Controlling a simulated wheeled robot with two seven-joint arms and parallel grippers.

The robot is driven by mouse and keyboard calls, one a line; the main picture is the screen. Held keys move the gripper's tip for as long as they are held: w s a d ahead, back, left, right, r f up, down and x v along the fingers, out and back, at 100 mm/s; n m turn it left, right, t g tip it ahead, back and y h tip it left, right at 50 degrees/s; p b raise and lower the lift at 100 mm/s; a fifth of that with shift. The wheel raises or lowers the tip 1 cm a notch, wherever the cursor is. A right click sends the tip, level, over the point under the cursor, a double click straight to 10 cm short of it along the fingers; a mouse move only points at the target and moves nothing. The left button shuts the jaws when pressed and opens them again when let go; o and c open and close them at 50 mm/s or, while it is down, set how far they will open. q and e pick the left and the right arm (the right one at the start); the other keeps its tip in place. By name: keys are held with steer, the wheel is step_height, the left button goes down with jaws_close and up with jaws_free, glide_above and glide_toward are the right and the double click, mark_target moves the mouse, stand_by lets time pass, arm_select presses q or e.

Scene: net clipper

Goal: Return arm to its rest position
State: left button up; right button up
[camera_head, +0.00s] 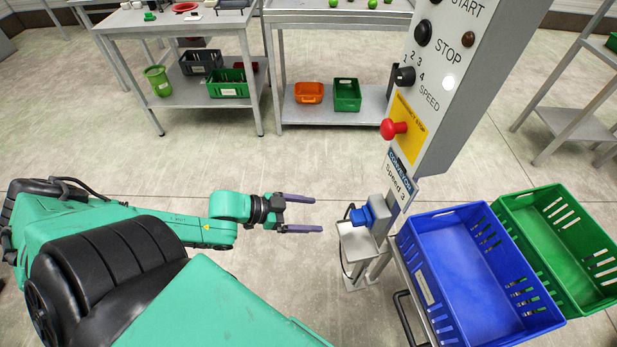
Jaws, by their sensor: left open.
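My left gripper (302,213) is open and empty, its two purple fingers pointing right. It is in the middle of the head view, over bare floor and apart from other things. My left arm (150,225), green and black, comes in from the left edge and stretches to the right. The right gripper does not show.
A grey control panel (470,60) with a red emergency stop button (394,128) stands to the right. Below it is a blue device (364,217) on a small stand. Blue (470,270) and green (565,240) crates are at lower right. Tables (185,22) stand at the back.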

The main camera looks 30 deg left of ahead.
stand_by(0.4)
arm_select(q)
steer(key=s+a+f+n+y, duration=0.35)
steer(key=a+f+y, duration=0.45)
steer(key=a+f, duration=0.95)
steer(key=s+d+f+n+g+y, duration=0.1)
steer(key=s+d+f+n+g, duration=0.15)
steer(key=s+f, duration=0.55)
steer(key=s+d+f+n+g+y, duration=0.1)
steer(key=s+d+f+g, duration=0.2)
steer(key=s+f, duration=0.5)
steer(key=s+d+f+g+h, duration=0.1)
steer(key=s+d+f+g, duration=0.1)
steer(key=s+d, duration=0.5)
steer(key=shift+s+d+f, duration=0.15)
steer(key=shift+d+f, duration=0.35)
steer(key=shift+f, duration=0.1)
steer(key=shift+g, duration=0.25)
steer(key=shift+c, duration=0.4)
